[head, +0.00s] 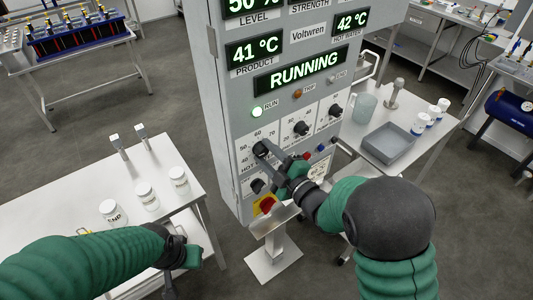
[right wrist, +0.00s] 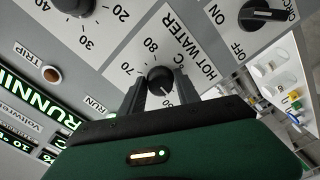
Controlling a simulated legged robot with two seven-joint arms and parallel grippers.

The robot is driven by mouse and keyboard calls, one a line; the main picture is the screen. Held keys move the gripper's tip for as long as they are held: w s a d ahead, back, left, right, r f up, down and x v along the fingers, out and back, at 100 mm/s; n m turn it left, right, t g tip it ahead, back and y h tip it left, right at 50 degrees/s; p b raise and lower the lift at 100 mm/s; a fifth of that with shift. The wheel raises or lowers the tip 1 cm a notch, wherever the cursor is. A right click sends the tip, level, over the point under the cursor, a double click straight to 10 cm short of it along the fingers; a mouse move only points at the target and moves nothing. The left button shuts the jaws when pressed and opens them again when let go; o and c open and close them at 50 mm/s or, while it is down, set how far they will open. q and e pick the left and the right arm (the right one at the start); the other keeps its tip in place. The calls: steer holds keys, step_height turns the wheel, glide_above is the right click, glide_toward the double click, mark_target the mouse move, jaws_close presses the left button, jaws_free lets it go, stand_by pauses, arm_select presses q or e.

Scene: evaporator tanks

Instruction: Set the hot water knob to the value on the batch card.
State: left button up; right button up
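The hot water knob (right wrist: 160,82) is black and round, with a white mark, on the grey panel; the numbers 70 and 80 show beside it in the right wrist view. In the head view the knob (head: 260,149) sits at the lower left of the cabinet front. My right gripper (right wrist: 158,92) has one finger on each side of the knob, with thin gaps showing; its fingertips (head: 264,154) also reach the knob in the head view. My left gripper (head: 182,254) is low beside the left table, its fingers unclear. I cannot make out a readable batch card.
The cabinet display (head: 300,71) reads RUNNING; the hot water readout (head: 351,21) shows 42 °C. Other black knobs (head: 301,128) are right of the hot water knob. A red button (head: 267,204) is below.

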steer(key=shift+f, duration=0.1)
steer(key=c, duration=0.5)
jaws_close()
steer(key=shift+m, duration=0.4)
steer(key=m+b, duration=0.2)
steer(key=shift+f+m, duration=0.15)
steer(key=shift+m, duration=0.15)
steer(key=m+b, duration=0.1)
steer(key=m, duration=0.3)
steer(key=shift+m, duration=0.3)
steer(key=m, duration=0.4)
steer(key=shift+m, duration=0.3)
steer(key=m, duration=0.5)
steer(key=shift+a+r, duration=0.1)
steer(key=shift+r, duration=0.1)
steer(key=shift+p, duration=0.3)
